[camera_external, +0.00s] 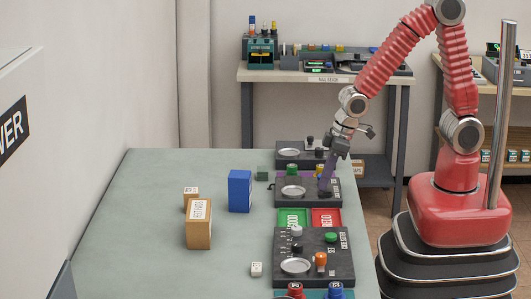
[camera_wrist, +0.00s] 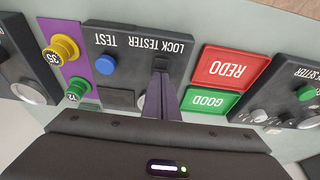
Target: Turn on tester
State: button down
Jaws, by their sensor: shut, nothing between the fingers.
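The lock tester (camera_external: 308,199) is a dark panel on the table with a round silver plate (camera_external: 293,191). In the wrist view the lock tester (camera_wrist: 135,62) shows upside-down "LOCK TESTER" and "TEST" lettering and a blue button (camera_wrist: 107,65). My gripper (camera_external: 326,186) points down over the right part of this panel. In the wrist view its purple fingers (camera_wrist: 160,75) are together and empty, with tips below the lettering, to the right of the blue button. I cannot tell whether the tips touch the panel. The fingers and gripper body hide part of the panel.
A green GOOD pad (camera_external: 293,217) and red REDO pad (camera_external: 326,217) lie in front of the tester. A setter panel (camera_external: 335,272) with an orange knob (camera_external: 320,259) stands nearer. A blue box (camera_external: 240,190) and brown box (camera_external: 199,224) stand left. The table's left side (camera_external: 140,210) is clear.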

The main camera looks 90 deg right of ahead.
jog(key=shift+w+f, duration=0.1)
dwell(0.3)
jog(key=shift+s, duration=0.85)
jog(key=v, duration=1.4)
dwell(0.4)
